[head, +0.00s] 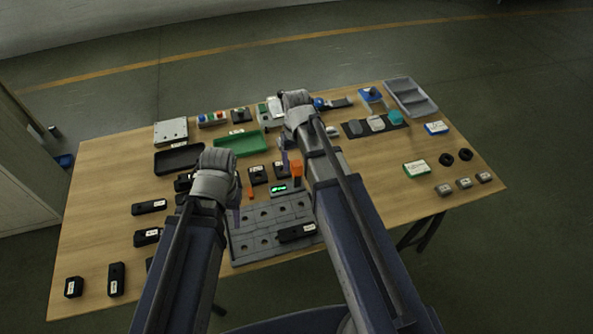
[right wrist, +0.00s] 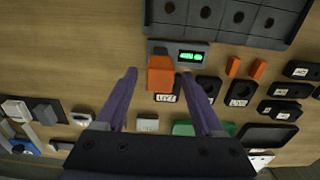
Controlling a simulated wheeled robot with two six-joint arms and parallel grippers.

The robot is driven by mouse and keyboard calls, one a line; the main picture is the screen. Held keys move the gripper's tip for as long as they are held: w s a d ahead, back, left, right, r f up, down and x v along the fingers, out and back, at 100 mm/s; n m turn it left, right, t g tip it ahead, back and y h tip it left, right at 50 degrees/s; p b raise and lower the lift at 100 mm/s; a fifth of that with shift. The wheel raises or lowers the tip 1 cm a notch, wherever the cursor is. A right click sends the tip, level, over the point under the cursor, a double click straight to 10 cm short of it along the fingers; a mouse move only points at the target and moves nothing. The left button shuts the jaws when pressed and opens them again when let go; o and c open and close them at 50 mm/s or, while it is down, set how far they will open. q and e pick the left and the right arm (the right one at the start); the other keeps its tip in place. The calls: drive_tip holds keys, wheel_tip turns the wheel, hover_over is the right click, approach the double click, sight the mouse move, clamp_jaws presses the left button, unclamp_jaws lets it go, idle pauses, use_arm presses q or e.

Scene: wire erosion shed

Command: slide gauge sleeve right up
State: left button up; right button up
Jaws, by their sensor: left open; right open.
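The gauge (head: 280,189) is a dark grey block with a lit green display, at the back edge of the grey fixture plate. In the right wrist view the gauge (right wrist: 194,57) lies just beyond the fingertips. An orange sleeve (head: 297,169) stands at its right end; it also shows in the right wrist view (right wrist: 161,78). My right gripper (right wrist: 159,75) is open, with one finger on each side of the orange sleeve and visible gaps to both. My left gripper (head: 237,200) is open, left of the gauge and above the plate; its fingers are partly hidden.
The grey fixture plate (head: 242,240) with round holes fills the front middle. A green tray (head: 241,143) and a black tray (head: 180,158) lie behind. Bare table (head: 365,190) is on the right.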

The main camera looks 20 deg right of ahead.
drive_tip(key=shift+f+b, duration=0.3)
drive_tip(key=shift+f, duration=0.35)
clamp_jaws()
idle(1.0)
